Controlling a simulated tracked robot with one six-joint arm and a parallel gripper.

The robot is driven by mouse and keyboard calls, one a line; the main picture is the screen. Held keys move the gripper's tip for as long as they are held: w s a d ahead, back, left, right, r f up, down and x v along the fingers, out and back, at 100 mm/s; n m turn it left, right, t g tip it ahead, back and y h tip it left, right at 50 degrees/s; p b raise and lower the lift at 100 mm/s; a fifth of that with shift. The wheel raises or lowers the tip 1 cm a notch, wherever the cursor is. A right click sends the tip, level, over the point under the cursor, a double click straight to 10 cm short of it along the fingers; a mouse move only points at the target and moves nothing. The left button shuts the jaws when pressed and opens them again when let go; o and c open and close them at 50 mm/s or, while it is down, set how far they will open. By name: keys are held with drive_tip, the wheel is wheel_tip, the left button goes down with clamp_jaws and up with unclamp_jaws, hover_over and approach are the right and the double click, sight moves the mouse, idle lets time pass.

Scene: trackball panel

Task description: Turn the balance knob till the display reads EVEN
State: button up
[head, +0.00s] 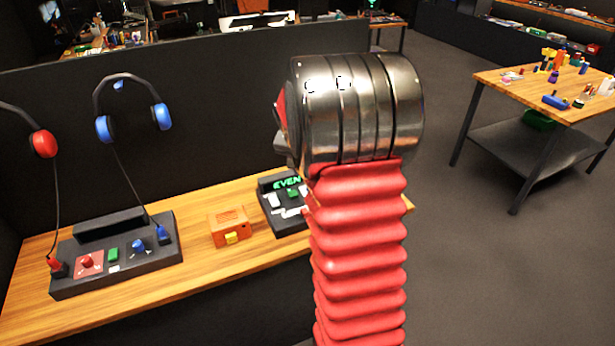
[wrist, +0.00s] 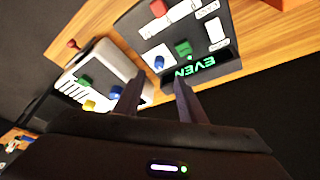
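The display (head: 287,183) on a dark control panel (head: 267,210) reads EVEN in green letters. It also reads EVEN, upside down, in the wrist view (wrist: 195,67). A green control (wrist: 184,47) sits beside the display, with a blue one (wrist: 160,62) and a red one (wrist: 158,8) on the same panel. I cannot tell which is the balance knob. My gripper (wrist: 157,84) has its two fingers apart with nothing seen between them, near the panel's display edge. In the head view my arm hides the gripper and part of the panel.
A second, pale panel (wrist: 100,67) with a red lever and coloured buttons lies beside the dark one. An orange box (head: 230,228) and a headphone panel (head: 118,268) stand left on the wooden bench (head: 200,283). Headphones hang on the dark partition (head: 215,115).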

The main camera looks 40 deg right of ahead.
drive_tip(key=shift+v, duration=2.4)
drive_tip(key=shift+a, duration=0.1)
drive_tip(key=s+a+r+n+t+y, duration=0.1)
drive_tip(key=s+a+r+n, duration=0.25)
drive_tip(key=a, duration=0.55)
drive_tip(key=s+a+r+n+t, duration=0.15)
drive_tip(key=s+a+r, duration=0.3)
drive_tip(key=a, duration=0.55)
drive_tip(key=s+a+n+y, duration=0.2)
drive_tip(key=s+a+n, duration=0.4)
drive_tip(key=s+a, duration=0.7)
drive_tip(key=shift+s+a+f+t+y, duration=0.25)
drive_tip(key=shift+s+t+y, duration=0.1)
drive_tip(key=shift+s, duration=0.1)
drive_tip(key=shift+c, duration=0.7)
